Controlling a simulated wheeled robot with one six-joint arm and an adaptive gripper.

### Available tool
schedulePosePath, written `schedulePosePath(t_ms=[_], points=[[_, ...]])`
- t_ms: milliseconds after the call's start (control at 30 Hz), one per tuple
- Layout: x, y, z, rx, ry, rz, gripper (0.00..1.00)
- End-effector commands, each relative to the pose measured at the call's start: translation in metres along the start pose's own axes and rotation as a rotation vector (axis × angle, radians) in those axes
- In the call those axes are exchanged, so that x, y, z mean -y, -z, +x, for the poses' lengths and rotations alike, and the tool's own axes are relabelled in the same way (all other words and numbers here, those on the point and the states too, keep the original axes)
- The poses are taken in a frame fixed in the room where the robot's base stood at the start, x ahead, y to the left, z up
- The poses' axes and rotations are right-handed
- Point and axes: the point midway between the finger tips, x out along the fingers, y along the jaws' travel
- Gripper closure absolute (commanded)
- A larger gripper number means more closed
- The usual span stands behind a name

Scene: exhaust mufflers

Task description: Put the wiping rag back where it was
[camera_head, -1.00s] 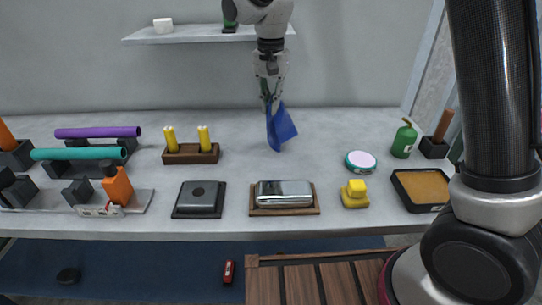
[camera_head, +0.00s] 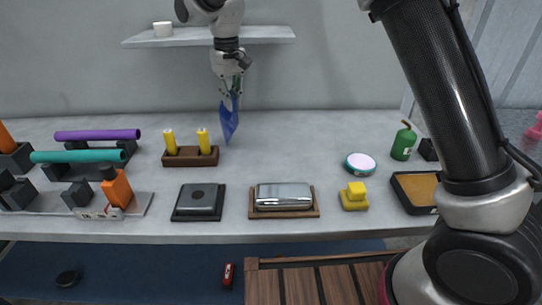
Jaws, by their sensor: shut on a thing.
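The blue wiping rag (camera_head: 229,121) hangs from my gripper (camera_head: 230,92), which is shut on its upper part. The rag hangs narrow, and its lower tip is near the tabletop at the back of the bench (camera_head: 300,135). I cannot tell whether the tip touches the surface. My gripper points down, behind and slightly right of the wooden block (camera_head: 190,157) with two yellow sticks.
A shelf (camera_head: 265,35) with a white cup is on the wall above. A chrome muffler (camera_head: 283,195), a dark square part (camera_head: 199,201) and a yellow block (camera_head: 354,195) stand at the front. A green bottle (camera_head: 402,144) is at right. The back middle is clear.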

Motion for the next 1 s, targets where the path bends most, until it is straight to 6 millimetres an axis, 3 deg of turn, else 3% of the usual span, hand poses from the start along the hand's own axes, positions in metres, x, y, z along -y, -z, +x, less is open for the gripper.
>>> schedulePosePath(t_ms=[233, 467, 1000], points=[[-0.021, -0.021, 0.04, 0.003, -0.001, 0.003, 1.0], [-0.057, -0.054, 0.05, -0.001, 0.0, 0.005, 1.0], [-0.122, -0.118, 0.122, 0.001, 0.0, 0.005, 1.0]])
